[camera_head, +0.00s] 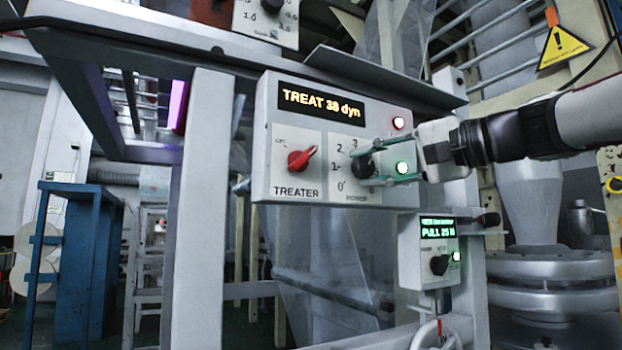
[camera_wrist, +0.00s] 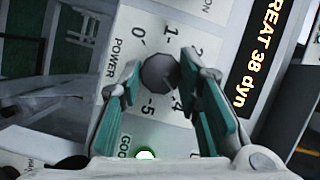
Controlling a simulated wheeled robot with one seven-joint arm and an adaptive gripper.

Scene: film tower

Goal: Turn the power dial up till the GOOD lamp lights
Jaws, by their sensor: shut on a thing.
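The black power dial (camera_head: 362,166) is on the front of the grey treater panel (camera_head: 262,150), right of the red TREATER knob (camera_head: 299,160). My gripper (camera_head: 366,165) reaches in from the right, its green fingers around the dial. In the wrist view my gripper (camera_wrist: 165,85) is shut on the power dial (camera_wrist: 160,72), beside the POWER label and a number scale. The GOOD lamp (camera_wrist: 145,154), its label partly covered, glows green; a green lamp (camera_head: 403,167) also glows in the head view. The display (camera_head: 321,105) reads TREAT 38 dyn. The dial's pointer cannot be made out.
A red lamp (camera_head: 398,123) glows above the green one. A lower box (camera_head: 432,252) with a PULL display and black knob hangs below right. A metal shelf edge (camera_head: 385,78) juts out above the panel. A grey post (camera_head: 203,210) stands left of it.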

